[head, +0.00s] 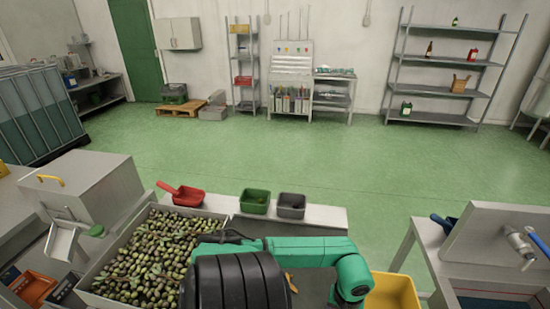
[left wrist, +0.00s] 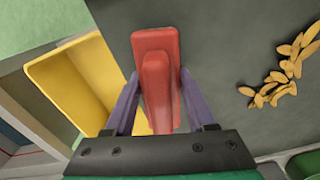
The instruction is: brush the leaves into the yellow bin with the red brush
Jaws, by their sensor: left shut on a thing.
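My left gripper (left wrist: 160,76) is shut on the red brush (left wrist: 154,45), which sits between its purple fingers in the left wrist view. The head view shows my left arm bent over the table, with its gripper out of sight. The yellow bin (left wrist: 58,78) is left of the brush in the left wrist view, beside the dark tabletop; it also shows at the lower right of the head view (head: 397,292). Yellow leaves (left wrist: 285,74) lie in a loose group on the dark surface, right of and apart from the brush. In the head view my arm mostly hides them.
A crate of olives (head: 108,294) stands left of my arm. A red scoop (head: 187,197), a green tub (head: 255,202) and a grey tub (head: 291,206) stand along the back. A grey table (head: 424,240) is at the right. The dark top (left wrist: 235,45) between brush and leaves is clear.

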